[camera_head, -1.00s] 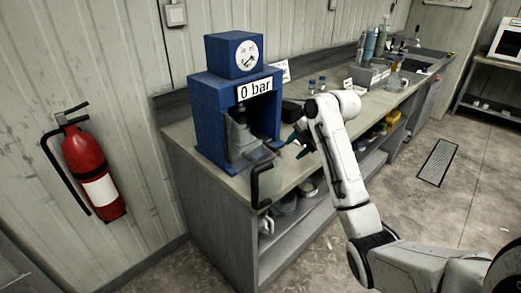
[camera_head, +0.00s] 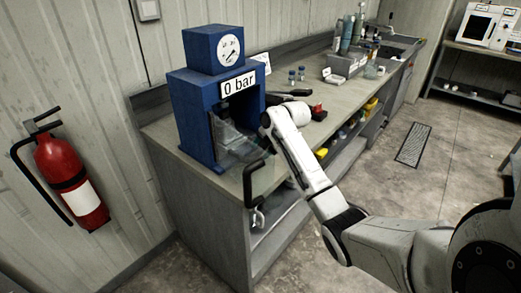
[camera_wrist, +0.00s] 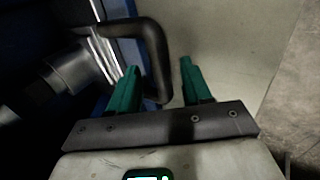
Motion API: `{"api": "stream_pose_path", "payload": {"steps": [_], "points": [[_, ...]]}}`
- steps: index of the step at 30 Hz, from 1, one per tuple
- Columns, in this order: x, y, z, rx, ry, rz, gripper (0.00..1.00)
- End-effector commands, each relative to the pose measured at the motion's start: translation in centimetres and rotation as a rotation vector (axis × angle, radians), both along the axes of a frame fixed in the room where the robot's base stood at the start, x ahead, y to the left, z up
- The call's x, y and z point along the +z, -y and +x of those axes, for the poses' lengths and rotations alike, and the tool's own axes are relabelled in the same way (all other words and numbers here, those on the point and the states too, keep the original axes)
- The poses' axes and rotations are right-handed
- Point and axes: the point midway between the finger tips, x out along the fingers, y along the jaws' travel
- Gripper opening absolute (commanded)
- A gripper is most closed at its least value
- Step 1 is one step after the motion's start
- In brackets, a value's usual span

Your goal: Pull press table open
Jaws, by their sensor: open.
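The blue press (camera_head: 190,110) stands on the bench, with a round gauge on top and a "0 bar" sign. The press table (camera_head: 236,148) is in its opening, partly hidden by my arm. Its black loop handle (camera_head: 250,185) sticks out at the front, past the bench edge. In the wrist view the handle (camera_wrist: 155,50) shows as a dark bent bar. My gripper (camera_wrist: 159,65) is open, its green fingers either side of the bar in the picture, the bar closer to the left finger. I cannot tell the depth or any contact. In the head view my fingers are hidden.
The bench (camera_head: 225,180) runs back to the right, with small bottles (camera_head: 296,75) and a grey bin (camera_head: 345,65) on it. A fire extinguisher (camera_head: 70,180) hangs on the left wall.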

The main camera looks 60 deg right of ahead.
Motion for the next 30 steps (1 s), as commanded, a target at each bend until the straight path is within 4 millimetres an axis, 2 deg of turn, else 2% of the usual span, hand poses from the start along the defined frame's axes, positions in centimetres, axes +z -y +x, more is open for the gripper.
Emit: {"api": "stream_pose_path", "payload": {"steps": [12,27,30], "points": [[-0.68,0.09,0.46,0.000,0.001,0.000,0.48],[-0.69,0.08,0.44,0.000,0.000,0.000,0.01],[-0.69,0.08,0.43,0.000,0.000,0.000,0.00]]}}
